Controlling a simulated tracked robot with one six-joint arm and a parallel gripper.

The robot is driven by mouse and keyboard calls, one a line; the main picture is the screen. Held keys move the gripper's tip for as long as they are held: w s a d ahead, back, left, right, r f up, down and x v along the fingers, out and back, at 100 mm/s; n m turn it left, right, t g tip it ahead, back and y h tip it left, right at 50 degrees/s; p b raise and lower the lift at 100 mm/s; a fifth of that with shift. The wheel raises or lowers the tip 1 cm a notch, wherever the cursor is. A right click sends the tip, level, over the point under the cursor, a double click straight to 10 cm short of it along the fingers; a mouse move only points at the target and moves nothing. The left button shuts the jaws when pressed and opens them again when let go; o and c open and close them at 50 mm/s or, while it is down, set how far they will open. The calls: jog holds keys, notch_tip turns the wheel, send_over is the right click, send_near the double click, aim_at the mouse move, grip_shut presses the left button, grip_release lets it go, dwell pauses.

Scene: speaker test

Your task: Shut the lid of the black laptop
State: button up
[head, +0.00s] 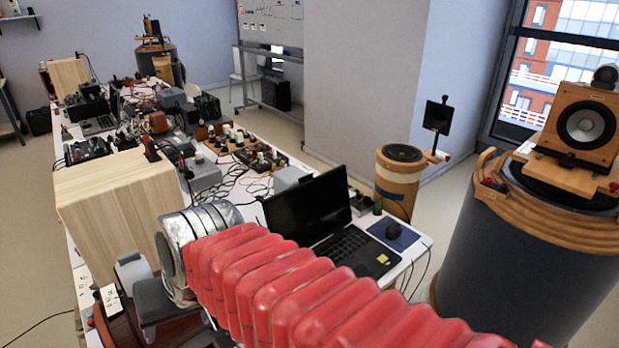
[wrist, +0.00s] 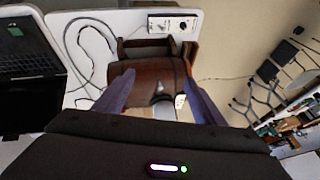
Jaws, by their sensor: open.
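The black laptop (head: 308,207) stands open on the white table in the head view, its dark screen raised and tilted back from the keyboard (head: 343,248). My red ribbed arm sleeve covers part of its near side. In the wrist view part of the laptop (wrist: 25,45) shows at the left edge, to the left of my gripper (wrist: 160,77). My gripper's two fingers are apart, with a brown wooden object (wrist: 150,82) visible beyond and between them. No contact with the laptop shows.
A pale wooden box (head: 105,205) stands to the left. Electronics and cables crowd the table behind. A large drum with a speaker (head: 585,125) stands at the right.

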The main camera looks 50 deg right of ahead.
jog(key=w+d+m, duration=0.2)
jog(key=m, duration=0.1)
jog(key=w+d+m+y, duration=0.1)
jog(key=w+d+m, duration=0.1)
jog(key=shift+w+r+m, duration=0.15)
jog(key=shift+w+m, duration=0.2)
jog(key=shift+m, duration=0.05)
jog(key=w+d+m+t+y, duration=0.1)
jog(key=w+d+m+t, duration=0.1)
jog(key=w+d+m, duration=0.5)
jog(key=w+d+m+t, duration=0.1)
jog(key=d+m, duration=0.5)
jog(key=d, duration=0.5)
jog(key=s+d+m+t+h, duration=0.1)
jog(key=d+m, duration=0.4)
jog(key=d, duration=0.5)
jog(key=s+d+f+m+t+h, duration=0.1)
jog(key=s+d+m+t+h, duration=0.1)
jog(key=d, duration=0.9)
jog(key=s+d+f+m+t+h, duration=0.1)
jog(key=s+d+m+t+h, duration=0.1)
jog(key=s+d+m, duration=0.3)
jog(key=shift+s+d+m+h, duration=0.1)
jog(key=shift+d+m+h, duration=0.1)
jog(key=shift+d+m, duration=1.1)
jog(key=shift+d+m+h, duration=0.2)
jog(key=shift+d+m, duration=0.4)
jog(key=shift+d, duration=1.3)
